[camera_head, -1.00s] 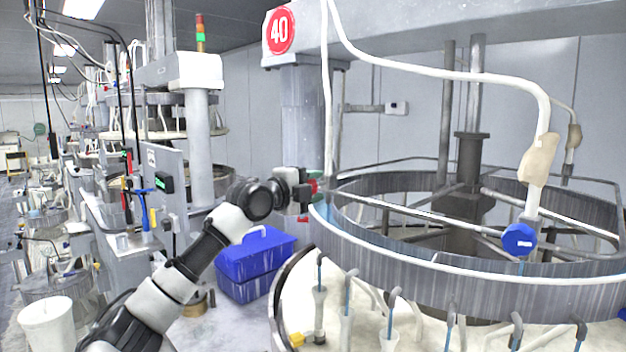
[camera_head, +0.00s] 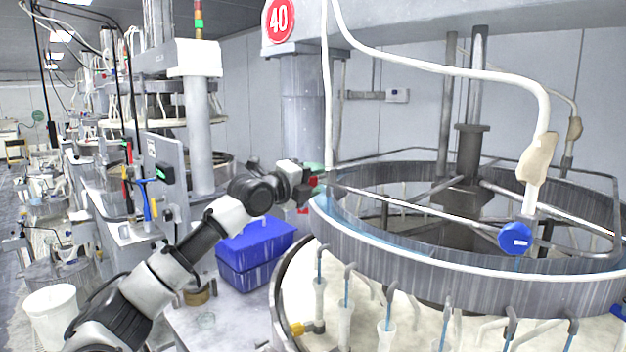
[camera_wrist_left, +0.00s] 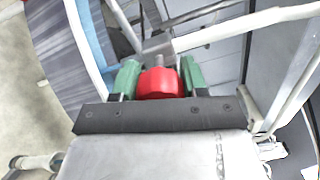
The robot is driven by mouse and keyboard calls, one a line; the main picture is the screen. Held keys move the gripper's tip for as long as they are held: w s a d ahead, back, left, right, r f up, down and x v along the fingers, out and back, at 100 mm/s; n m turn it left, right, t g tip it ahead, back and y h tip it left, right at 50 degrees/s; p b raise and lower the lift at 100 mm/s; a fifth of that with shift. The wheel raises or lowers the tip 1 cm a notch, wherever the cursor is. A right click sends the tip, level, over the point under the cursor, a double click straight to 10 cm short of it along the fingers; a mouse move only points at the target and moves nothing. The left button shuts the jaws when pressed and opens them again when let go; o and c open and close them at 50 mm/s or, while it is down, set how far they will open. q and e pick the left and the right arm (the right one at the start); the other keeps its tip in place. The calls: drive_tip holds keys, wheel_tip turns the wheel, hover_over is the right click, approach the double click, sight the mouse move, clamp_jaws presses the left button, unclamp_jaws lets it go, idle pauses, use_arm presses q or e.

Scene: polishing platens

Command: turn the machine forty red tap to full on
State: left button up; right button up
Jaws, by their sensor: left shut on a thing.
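The red tap (camera_wrist_left: 160,82) sits between the two green fingers of my left gripper (camera_wrist_left: 158,77) in the left wrist view, with a grey metal stem just beyond it. In the head view the left gripper (camera_head: 312,180) is at the left rim of the big grey ring of machine forty (camera_head: 400,240), under the round red 40 sign (camera_head: 279,20). Only a small bit of red shows there, and the gripper hides most of the tap. The left gripper is shut on the tap. My right gripper is not in view.
A blue toolbox (camera_head: 256,256) stands on the bench below my left arm. A white hose (camera_head: 450,72) runs over the ring to a blue knob (camera_head: 515,239). A white bucket (camera_head: 54,312) stands at the lower left.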

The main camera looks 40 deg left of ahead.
use_arm(q)
drive_tip(key=shift+f, duration=0.15)
drive_tip(key=o, duration=0.9)
drive_tip(key=shift+s, duration=0.1)
drive_tip(key=shift+s+a+b, duration=0.1)
drive_tip(key=shift+s+b, duration=0.1)
drive_tip(key=shift+b, duration=0.1)
drive_tip(key=s+b, duration=0.2)
drive_tip(key=s, duration=0.1)
drive_tip(key=s+b, duration=0.3)
drive_tip(key=s, duration=0.1)
drive_tip(key=s+b, duration=0.3)
drive_tip(key=shift+s+a, duration=0.15)
drive_tip(key=shift+a, duration=0.2)
